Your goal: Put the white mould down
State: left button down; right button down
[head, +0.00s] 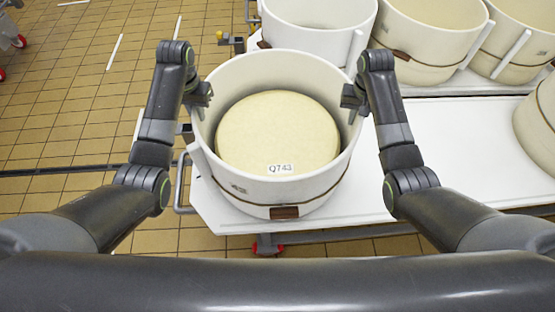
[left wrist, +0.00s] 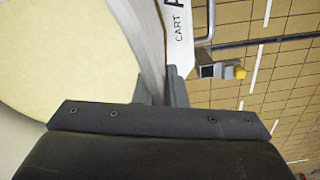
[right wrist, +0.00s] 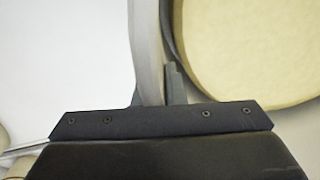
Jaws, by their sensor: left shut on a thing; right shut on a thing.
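The white mould (head: 270,200) is a round, open-topped tub with a brown band, in the middle of the head view. A pale yellow cheese wheel (head: 277,130) labelled Q743 lies inside it. My left gripper (head: 204,95) is shut on the left rim of the mould, and the left wrist view shows the wall between its fingers (left wrist: 160,92). My right gripper (head: 353,97) is shut on the right rim, and the wall also shows between its fingers in the right wrist view (right wrist: 155,90). The mould is upright over the cart's left end; whether its base touches the top cannot be told.
The white cart top (head: 450,150) is clear to the right of the mould, up to another mould (head: 538,125) at the right edge. Several more moulds stand behind on another white surface. A metal handle (head: 181,185) sticks out at the cart's left end. Tiled floor (head: 75,90) lies left.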

pick_arm(q)
jog(key=shift+a+f+b, duration=0.1)
jog(key=shift+f+b, duration=0.4)
jog(key=shift+f, duration=0.05)
pick_arm(e)
jog(key=shift+d+f, duration=0.1)
jog(key=shift+f, duration=0.5)
pick_arm(q)
jog(key=c, duration=1.5)
grip_release()
pick_arm(e)
jog(key=c, duration=1.5)
grip_release()
pick_arm(q)
jog(key=shift+r, duration=0.1)
pick_arm(e)
jog(key=shift+r, duration=0.15)
